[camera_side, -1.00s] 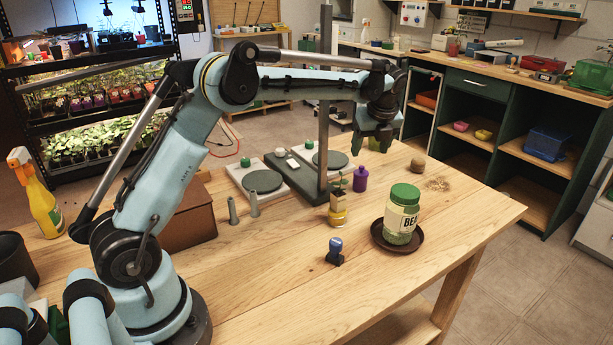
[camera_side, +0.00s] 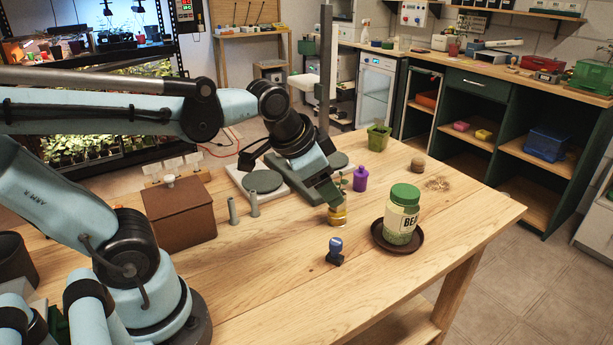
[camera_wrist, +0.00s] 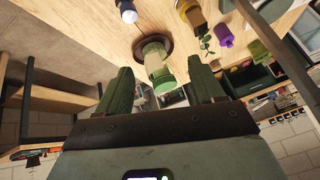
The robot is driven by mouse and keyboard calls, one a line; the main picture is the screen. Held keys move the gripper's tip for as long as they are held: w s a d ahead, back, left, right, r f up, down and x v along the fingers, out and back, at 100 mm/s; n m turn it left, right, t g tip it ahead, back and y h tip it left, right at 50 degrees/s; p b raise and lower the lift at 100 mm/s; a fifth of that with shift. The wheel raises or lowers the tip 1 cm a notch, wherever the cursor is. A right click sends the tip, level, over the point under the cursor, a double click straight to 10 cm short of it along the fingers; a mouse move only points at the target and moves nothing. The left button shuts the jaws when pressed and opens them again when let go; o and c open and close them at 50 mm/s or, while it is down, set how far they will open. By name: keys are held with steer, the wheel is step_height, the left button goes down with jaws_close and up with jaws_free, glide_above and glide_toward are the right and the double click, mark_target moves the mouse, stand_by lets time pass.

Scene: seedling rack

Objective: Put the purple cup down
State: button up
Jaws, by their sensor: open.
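The purple cup (camera_side: 360,180) stands upright on the wooden table, in the side view just right of my gripper. It has a narrow top, rather like a small bottle. In the wrist view it (camera_wrist: 224,36) shows at the upper right, outside my fingers and apart from them. My gripper (camera_side: 330,193) is tilted down over the table, close to a yellow jar with a seedling (camera_side: 338,214), and partly hides it. In the wrist view my two green fingers (camera_wrist: 160,82) are spread, with nothing held between them.
A green-lidded jar (camera_side: 402,213) stands on a brown saucer (camera_side: 379,239) at right. A blue-topped stamp (camera_side: 335,252) is in front. A green pot (camera_side: 379,137) and a brown ball-like thing (camera_side: 418,165) are behind. A brown box (camera_side: 180,215) stands left.

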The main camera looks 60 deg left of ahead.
steer(key=s+f+n, duration=0.1)
steer(key=s+d+f+n, duration=0.1)
steer(key=s+n, duration=0.1)
steer(key=shift+s+d+f+t+h, duration=0.2)
steer(key=shift+f+t+h, duration=0.1)
steer(key=shift+f+t, duration=0.1)
stand_by(1.1)
